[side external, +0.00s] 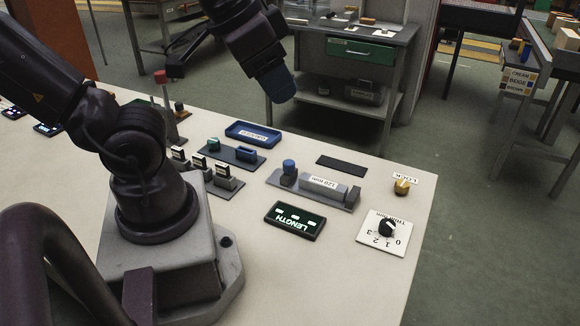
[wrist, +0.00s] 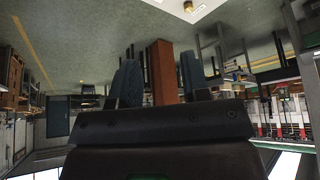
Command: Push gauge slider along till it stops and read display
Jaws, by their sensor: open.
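The gauge (side external: 318,203) is a grey rail on the table in the side external view. Its slider with a blue knob (side external: 289,167) stands at the left end. A pale bar (side external: 324,186) with a label reading about 120 mm lies between the slider and a grey end block (side external: 352,196). The black display (side external: 295,221) in front reads LENGTH upside down, with short lit dashes and no clear number. My gripper (side external: 280,88) is high above and behind the gauge, touching nothing. In the wrist view its blue fingers (wrist: 159,78) are apart and empty.
A brass knob (side external: 402,187) labelled LOCK and a dial plate (side external: 372,241) stand right of the gauge. A black strip (side external: 342,165) lies behind it. A blue tray (side external: 253,133), a dark fixture (side external: 231,154) and several labelled blocks (side external: 199,163) are left. The front tabletop is clear.

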